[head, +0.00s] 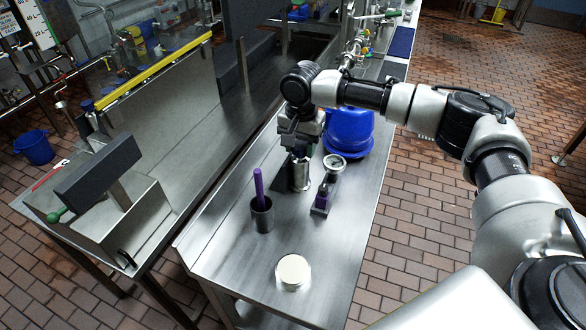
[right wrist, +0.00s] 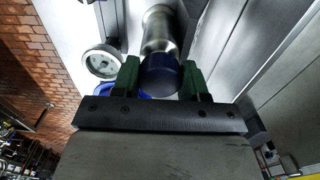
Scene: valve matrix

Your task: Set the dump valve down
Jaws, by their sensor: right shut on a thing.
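The dump valve, as I take it, is a steel cylinder (head: 300,174) with a dark blue top (right wrist: 160,76). In the head view it is upright under my right gripper (head: 299,150), at the middle of the steel table. In the right wrist view the green fingers of my right gripper (right wrist: 163,80) are shut on either side of the blue top. The steel body (right wrist: 159,32) extends beyond it. The valve's lower end is at or very near the table top; I cannot tell if it touches. My left gripper is not in view.
A pressure gauge (head: 335,163) with a purple-based fitting stands just right of the valve. A blue container (head: 348,130) is behind. A dark cup (head: 262,216) with a purple stick and a round pale-topped tin (head: 293,271) stand nearer. The table's front right (head: 335,265) is clear.

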